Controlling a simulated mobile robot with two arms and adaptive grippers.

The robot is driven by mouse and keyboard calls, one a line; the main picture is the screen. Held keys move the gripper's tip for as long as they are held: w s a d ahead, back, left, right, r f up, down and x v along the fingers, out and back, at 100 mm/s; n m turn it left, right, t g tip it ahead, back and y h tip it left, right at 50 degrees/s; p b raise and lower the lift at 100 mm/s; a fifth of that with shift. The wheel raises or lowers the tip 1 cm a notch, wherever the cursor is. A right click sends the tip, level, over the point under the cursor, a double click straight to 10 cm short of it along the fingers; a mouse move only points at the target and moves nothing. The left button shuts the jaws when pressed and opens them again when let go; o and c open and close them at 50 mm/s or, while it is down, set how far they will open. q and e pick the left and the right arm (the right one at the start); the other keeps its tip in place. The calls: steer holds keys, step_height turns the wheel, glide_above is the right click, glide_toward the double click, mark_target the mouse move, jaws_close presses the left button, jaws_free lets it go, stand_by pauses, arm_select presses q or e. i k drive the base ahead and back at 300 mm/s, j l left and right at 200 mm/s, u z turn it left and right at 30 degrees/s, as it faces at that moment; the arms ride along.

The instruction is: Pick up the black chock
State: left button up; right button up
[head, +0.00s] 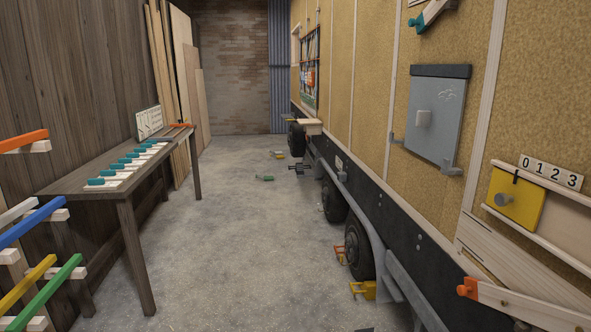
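A small dark, black-looking chock (300,168) lies on the floor in the head view, far ahead beside the trailer's wheels. It is small at this distance, so its exact shape is hard to tell. Neither of my grippers can be made out in the head view. A small dark shape at the bottom edge is too cut off to identify.
A green chock (265,178), a far yellow chock (278,155), an orange one (340,254) and a near yellow one (364,290) are on the floor. The trailer (375,100) lines the right, a wooden bench (105,190) the left.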

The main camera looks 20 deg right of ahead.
mark_target(299, 168)
steer(key=i, duration=1.2)
steer(key=i+z, duration=0.15)
steer(key=i, duration=0.9)
steer(key=i+j+z, duration=0.15)
steer(key=i, duration=3.1)
steer(key=i+z, duration=0.15)
steer(key=i, duration=0.5)
steer(key=i+z, duration=0.15)
steer(key=i, duration=0.55)
steer(key=i+j+z, duration=0.15)
steer(key=i, duration=0.5)
